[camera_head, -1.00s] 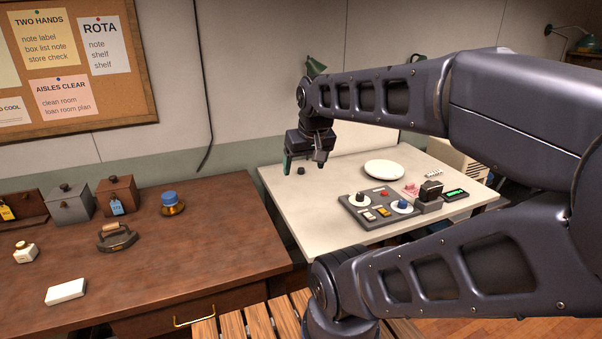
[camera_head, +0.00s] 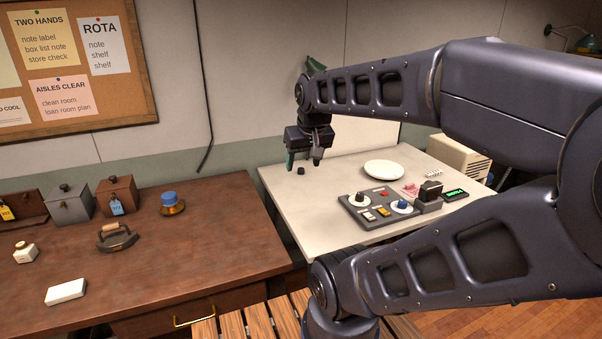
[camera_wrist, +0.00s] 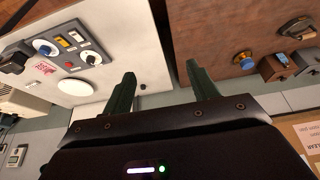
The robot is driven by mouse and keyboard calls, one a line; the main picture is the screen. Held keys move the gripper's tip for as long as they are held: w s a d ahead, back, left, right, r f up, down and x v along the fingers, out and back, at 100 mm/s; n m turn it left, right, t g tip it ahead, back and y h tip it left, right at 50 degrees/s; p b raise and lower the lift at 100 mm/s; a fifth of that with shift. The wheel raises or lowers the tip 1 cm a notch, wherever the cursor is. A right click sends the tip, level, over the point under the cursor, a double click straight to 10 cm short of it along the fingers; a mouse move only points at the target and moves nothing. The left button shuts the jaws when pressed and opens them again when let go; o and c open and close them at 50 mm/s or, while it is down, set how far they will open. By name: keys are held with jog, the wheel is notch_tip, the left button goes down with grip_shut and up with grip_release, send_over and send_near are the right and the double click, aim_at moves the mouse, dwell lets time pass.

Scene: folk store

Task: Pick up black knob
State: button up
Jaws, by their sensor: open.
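A small black knob (camera_head: 301,171) lies loose on the white table (camera_head: 285,185), near its left end. In the wrist view the knob (camera_wrist: 143,87) is a small dark spot near the table's edge, between the fingers in the picture and closer to the left one. My gripper (camera_head: 303,163) is open and empty, pointing down close to the knob. The wrist view also shows its two dark green fingers (camera_wrist: 160,70) spread apart. They do not appear to touch the knob; their exact height above it is hard to tell.
A grey control panel (camera_head: 350,207) with dials, including another black knob (camera_head: 360,197), sits on the same table. A white dish (camera_head: 384,169) and a dark box (camera_head: 429,195) are nearby. A brown desk (camera_head: 200,235) with an iron (camera_head: 118,238) stands left, across a gap.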

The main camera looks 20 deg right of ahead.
jog(key=w+d+r+m, duration=0.1)
jog(key=w+d+m, duration=0.25)
jog(key=w, duration=1.25)
jog(key=m+g+h, duration=0.2)
jog(key=m+h, duration=0.1)
jog(key=m, duration=0.3)
send_over(301, 169)
jog(key=s+a, duration=0.1)
jog(key=a, duration=0.1)
jog(key=shift+n, duration=0.25)
jog(key=shift+s+f, duration=0.1)
jog(key=shift+f, duration=14.9)
jog(key=shift+d+x, duration=0.15)
jog(key=shift+x, duration=1.1)
jog(key=shift+d+x, duration=0.15)
jog(key=shift+x, duration=1.15)
jog(key=shift+r, duration=0.2)
jog(key=c, duration=1.1)
